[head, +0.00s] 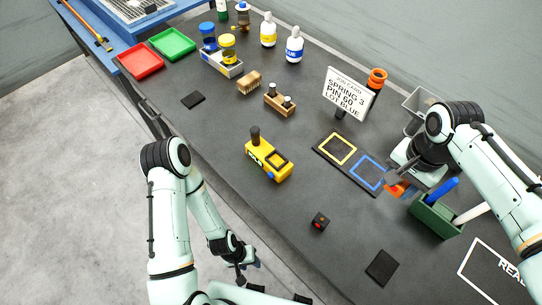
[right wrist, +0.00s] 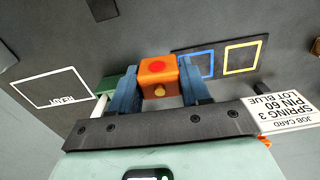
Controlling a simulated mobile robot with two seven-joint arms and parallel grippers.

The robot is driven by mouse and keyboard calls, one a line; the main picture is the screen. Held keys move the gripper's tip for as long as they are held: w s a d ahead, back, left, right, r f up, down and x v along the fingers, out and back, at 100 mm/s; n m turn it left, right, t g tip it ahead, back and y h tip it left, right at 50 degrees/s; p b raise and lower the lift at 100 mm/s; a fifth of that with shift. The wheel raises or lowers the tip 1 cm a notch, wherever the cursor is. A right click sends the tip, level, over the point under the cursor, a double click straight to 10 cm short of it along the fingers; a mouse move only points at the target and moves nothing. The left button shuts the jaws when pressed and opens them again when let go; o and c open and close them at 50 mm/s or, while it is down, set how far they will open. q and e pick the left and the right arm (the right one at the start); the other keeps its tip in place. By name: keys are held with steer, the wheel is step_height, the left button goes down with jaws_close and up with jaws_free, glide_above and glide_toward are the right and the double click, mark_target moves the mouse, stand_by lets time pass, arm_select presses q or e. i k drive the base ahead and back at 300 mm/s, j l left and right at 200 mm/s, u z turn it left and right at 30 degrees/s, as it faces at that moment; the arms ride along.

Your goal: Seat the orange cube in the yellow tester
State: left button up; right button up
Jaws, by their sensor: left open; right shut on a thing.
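The yellow tester (head: 283,173) lies on the dark bench near the middle of the head view, with a black knob at its left end and a dark recess in its top. The orange cube (head: 400,191) is in my right gripper (head: 393,183), right of the blue outlined square. In the right wrist view the orange cube (right wrist: 158,70) shows a red dot and a small yellow knob, between the two blue fingers of my right gripper (right wrist: 160,82). My left gripper (head: 245,268) is open and empty off the bench's front edge, far from the tester.
A small black cube with a red dot (head: 319,222) sits right of the tester. A green box (head: 436,217) with blue and white sticks stands close to my right gripper. The job card (head: 348,93) stands behind the outlined mat (head: 350,168). Bench between tester and mat is clear.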

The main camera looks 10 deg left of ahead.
mark_target(277, 161)
steer(key=k, duration=1.5)
